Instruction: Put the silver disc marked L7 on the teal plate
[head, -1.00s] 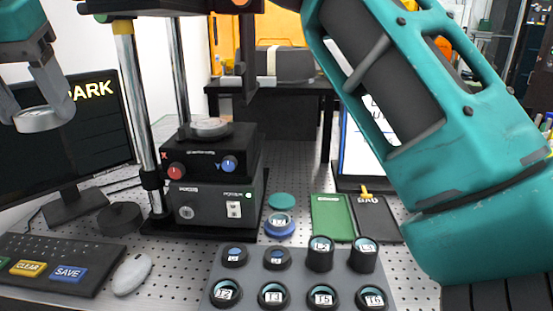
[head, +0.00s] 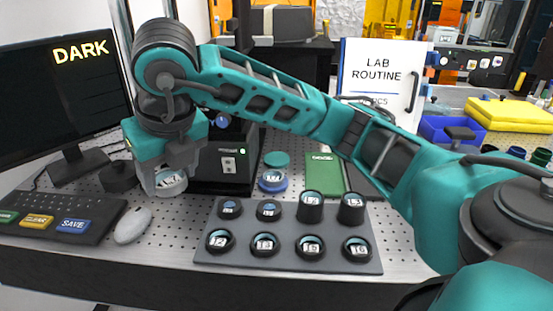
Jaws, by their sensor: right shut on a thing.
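My right gripper (head: 170,190) is at the left of the head view, pointing down, with its arm reaching across from the right. It is shut on a silver disc (head: 171,183) with a white label; the lettering is too small to read surely. The disc is held in the air, in front of the black instrument box and right of the monitor. A flat round teal plate (head: 277,158) lies on the bench right of the box, apart from the gripper and with its top bare. My left gripper is not in view.
A blue round holder (head: 272,185) with a labelled piece stands just in front of the teal plate. A grey rack (head: 290,262) holds several black-rimmed labelled pieces. The black instrument box (head: 233,180), mouse (head: 132,226) and keyboard (head: 85,205) are near the gripper. A green pad (head: 322,172) lies farther right.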

